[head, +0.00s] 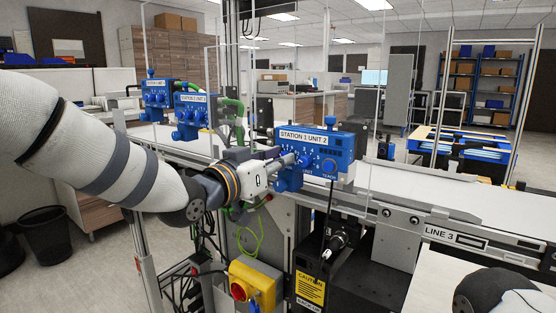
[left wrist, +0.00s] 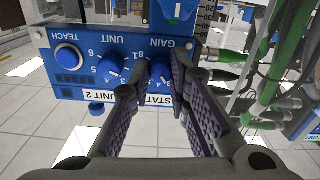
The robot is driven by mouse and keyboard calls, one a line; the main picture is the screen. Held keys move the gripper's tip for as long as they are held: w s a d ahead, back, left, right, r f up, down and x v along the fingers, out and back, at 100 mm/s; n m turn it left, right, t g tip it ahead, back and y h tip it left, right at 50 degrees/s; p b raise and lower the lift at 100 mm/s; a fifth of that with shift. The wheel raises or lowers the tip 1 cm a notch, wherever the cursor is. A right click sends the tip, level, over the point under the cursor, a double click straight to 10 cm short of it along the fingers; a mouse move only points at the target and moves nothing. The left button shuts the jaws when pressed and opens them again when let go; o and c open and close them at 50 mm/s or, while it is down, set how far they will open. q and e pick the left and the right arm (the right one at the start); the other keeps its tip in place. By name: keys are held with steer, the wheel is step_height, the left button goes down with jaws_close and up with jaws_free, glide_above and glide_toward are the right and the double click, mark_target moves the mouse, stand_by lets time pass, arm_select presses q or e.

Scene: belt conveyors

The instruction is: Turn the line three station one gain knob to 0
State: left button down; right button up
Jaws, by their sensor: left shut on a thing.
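The blue control box (head: 345,150) labelled STATION 1 UNIT 2 stands beside the line 3 belt. In the left wrist view it appears upside down, with the gain knob (left wrist: 160,70) on the right of its face. My left gripper (head: 286,161) reaches the box front from the left. Its fingers (left wrist: 162,76) are closed on both sides of the gain knob and hide part of its scale. The knob's exact setting is hard to read. My right gripper is not in view.
A unit knob (left wrist: 109,66) and a round teach button (left wrist: 68,57) sit beside the gain knob. Green cables (left wrist: 270,80) hang close to the box. A yellow box with a red switch (head: 239,290) is below. More blue station boxes (head: 190,110) stand farther left.

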arm_select(q)
steer(key=shift+f+n+b, duration=0.15)
steer(key=shift+n+b, duration=0.25)
steer(key=shift+n, duration=7.9)
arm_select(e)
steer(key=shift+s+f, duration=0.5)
arm_select(q)
steer(key=shift+n, duration=0.3)
steer(key=shift+d, duration=0.1)
steer(key=c, duration=1.8)
jaws_free()
